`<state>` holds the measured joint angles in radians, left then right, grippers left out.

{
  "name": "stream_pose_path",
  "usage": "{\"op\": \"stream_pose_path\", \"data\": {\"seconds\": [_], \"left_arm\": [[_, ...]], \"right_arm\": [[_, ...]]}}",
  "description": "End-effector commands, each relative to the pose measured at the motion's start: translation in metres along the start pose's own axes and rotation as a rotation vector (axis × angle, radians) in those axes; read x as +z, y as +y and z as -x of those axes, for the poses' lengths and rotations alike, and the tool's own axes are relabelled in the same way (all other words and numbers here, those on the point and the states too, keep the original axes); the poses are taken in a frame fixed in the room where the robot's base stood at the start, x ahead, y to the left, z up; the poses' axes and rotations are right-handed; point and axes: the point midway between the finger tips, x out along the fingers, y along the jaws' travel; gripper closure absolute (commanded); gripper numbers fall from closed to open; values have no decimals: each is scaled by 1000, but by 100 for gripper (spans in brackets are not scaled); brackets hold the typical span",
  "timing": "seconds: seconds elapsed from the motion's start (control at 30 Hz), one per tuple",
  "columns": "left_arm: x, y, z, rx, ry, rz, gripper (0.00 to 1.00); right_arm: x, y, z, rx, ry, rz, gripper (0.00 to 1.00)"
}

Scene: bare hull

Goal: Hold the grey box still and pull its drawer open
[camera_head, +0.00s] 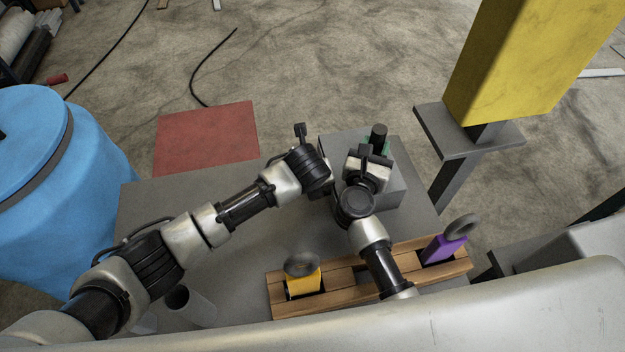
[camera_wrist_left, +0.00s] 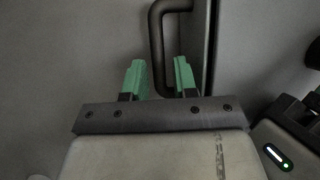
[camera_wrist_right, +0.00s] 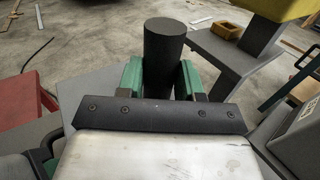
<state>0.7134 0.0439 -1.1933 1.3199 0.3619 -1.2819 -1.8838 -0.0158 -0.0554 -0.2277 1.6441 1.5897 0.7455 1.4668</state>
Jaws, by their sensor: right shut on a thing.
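The grey box (camera_head: 400,195) stands at the far right of the grey table, partly hidden by my arms. A dark round post (camera_head: 378,133) rises from its top. My right gripper (camera_head: 370,148) is shut on this post, which stands between the green fingers in the right wrist view (camera_wrist_right: 163,55). In the left wrist view, a dark bar handle (camera_wrist_left: 157,45) is on a grey face of the box. My left gripper (camera_wrist_left: 158,80) is open, with its green fingers on either side of the handle bar. Its fingertips are hidden in the head view.
A wooden rack (camera_head: 340,290) at the table's near side holds a yellow block (camera_head: 304,282) and a purple block (camera_head: 443,248), each with a grey ring. A pale cylinder (camera_head: 190,306) stands at the near left. The table's (camera_head: 150,215) left part is clear.

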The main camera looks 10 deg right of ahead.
Motion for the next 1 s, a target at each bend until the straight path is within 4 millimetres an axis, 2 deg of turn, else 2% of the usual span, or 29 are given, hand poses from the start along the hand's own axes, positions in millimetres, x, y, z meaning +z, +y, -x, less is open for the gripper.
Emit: {"op": "stream_pose_path", "data": {"seconds": [0.03, 0.17, 0.47, 0.57, 0.8, 0.9, 1.0], "left_arm": [[0, 0, 0, 0, 0, 0, 80], [0, 0, 0, 0, 0, 0, 100], [1, 4, 0, 1, -1, 1, 100], [3, 21, 2, 4, -3, 2, 100], [8, 85, 13, 8, -4, 1, 100], [10, 103, 16, 7, -2, 0, 100], [10, 113, 18, 5, -2, 0, 100]], "right_arm": [[0, 0, 0, 0, 0, 0, 93], [0, 0, 0, 0, 0, 0, 93], [0, 0, 0, 0, 0, 0, 93], [0, 0, 0, 0, 0, 0, 93], [0, -1, 0, -2, 0, 1, 93], [0, -1, 0, -3, 0, 1, 93], [0, -1, 0, -3, 0, 1, 93]]}}
